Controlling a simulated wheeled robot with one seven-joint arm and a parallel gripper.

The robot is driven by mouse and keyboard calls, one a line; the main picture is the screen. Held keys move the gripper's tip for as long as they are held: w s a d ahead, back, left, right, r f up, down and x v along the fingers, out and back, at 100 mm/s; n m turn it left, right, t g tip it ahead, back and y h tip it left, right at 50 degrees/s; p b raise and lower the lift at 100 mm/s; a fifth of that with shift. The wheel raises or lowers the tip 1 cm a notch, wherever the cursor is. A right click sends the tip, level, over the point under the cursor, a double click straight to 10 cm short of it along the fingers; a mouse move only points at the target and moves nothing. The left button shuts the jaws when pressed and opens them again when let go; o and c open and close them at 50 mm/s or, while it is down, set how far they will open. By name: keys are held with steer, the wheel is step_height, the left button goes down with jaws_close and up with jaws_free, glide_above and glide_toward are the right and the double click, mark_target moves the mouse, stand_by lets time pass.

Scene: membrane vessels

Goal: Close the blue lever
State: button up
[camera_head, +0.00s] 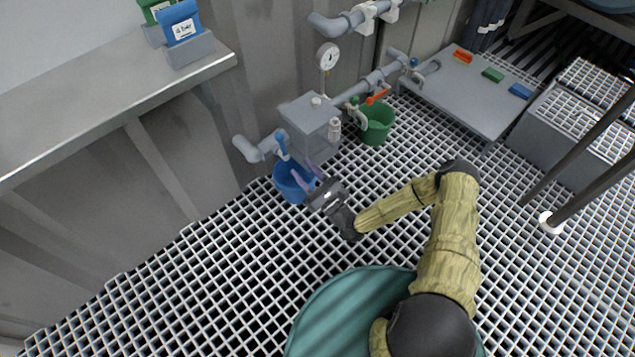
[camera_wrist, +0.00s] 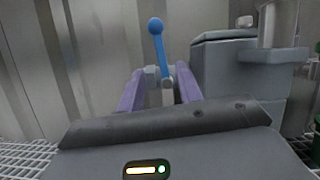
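The blue lever (camera_head: 282,146) is on the grey pipe to the left of a grey box housing, above a blue bucket (camera_head: 288,186). In the wrist view the lever (camera_wrist: 159,45) points up with a round knob at its top. My gripper (camera_head: 309,173) is at the lever's near side, low and close to it. Its two purple fingers are spread apart, one on each side of the lever's lower part in the wrist view (camera_wrist: 158,95). I cannot tell whether they touch it. The lever's base is partly hidden by my gripper.
The grey housing (camera_head: 310,121) stands right of the lever. Further right are an orange lever (camera_head: 378,96), a green bucket (camera_head: 376,122) and a low grey table (camera_head: 465,95). A gauge (camera_head: 327,57) stands above the pipe. A corrugated wall is behind; the grating floor in front is clear.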

steer(key=p+v, duration=0.1)
steer(key=v, duration=0.4)
steer(key=shift+s+d+f, duration=0.15)
steer(key=shift+c, duration=0.3)
